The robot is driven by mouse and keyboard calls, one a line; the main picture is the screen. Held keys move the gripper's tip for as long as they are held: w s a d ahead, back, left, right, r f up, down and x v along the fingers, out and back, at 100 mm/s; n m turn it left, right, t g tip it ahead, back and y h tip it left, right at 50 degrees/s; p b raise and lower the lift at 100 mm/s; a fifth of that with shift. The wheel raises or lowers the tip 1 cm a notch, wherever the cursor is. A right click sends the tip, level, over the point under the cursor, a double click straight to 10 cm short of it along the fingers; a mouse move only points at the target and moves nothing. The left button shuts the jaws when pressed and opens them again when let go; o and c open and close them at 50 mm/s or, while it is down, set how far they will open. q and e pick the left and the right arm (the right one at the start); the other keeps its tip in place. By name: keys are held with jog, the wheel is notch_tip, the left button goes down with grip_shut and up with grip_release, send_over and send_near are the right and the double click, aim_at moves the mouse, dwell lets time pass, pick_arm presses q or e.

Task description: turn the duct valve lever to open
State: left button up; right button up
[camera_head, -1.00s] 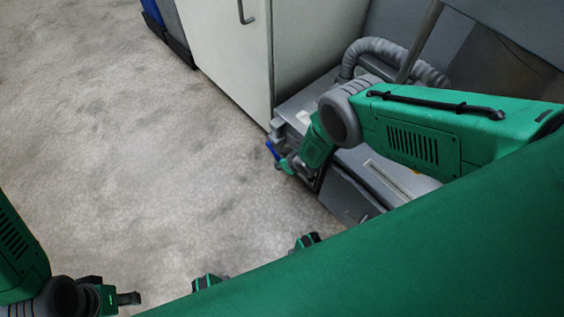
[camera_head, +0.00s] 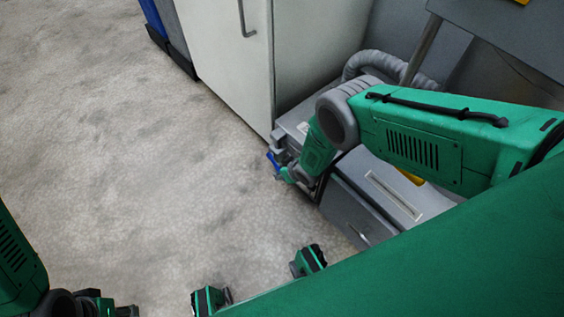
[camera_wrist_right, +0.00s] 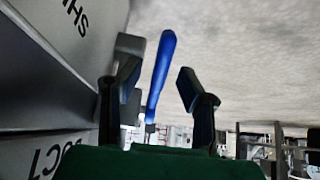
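The duct valve lever is a blue handle (camera_head: 272,160) on the front corner of a grey unit low beside the white cabinet. In the right wrist view the blue lever (camera_wrist_right: 161,75) stands nearly upright, slightly tilted, between the two dark fingers of my right gripper (camera_wrist_right: 157,85). The fingers are apart, with gaps visible on both sides of the lever. In the head view my right gripper (camera_head: 284,173) is small, right at the lever and partly hidden by its own arm. My left gripper (camera_head: 122,311) is at the bottom left, cut off by the frame edge.
A white cabinet (camera_head: 225,60) stands behind the lever. A grey ribbed hose (camera_head: 385,65) runs behind the grey unit (camera_head: 350,215). Grey lettered panels (camera_wrist_right: 45,75) lie close left of my right gripper. The floor (camera_head: 120,140) on the left is clear.

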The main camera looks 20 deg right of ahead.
notch_tip(320, 180, up, 8)
jog(key=shift+r, duration=0.2)
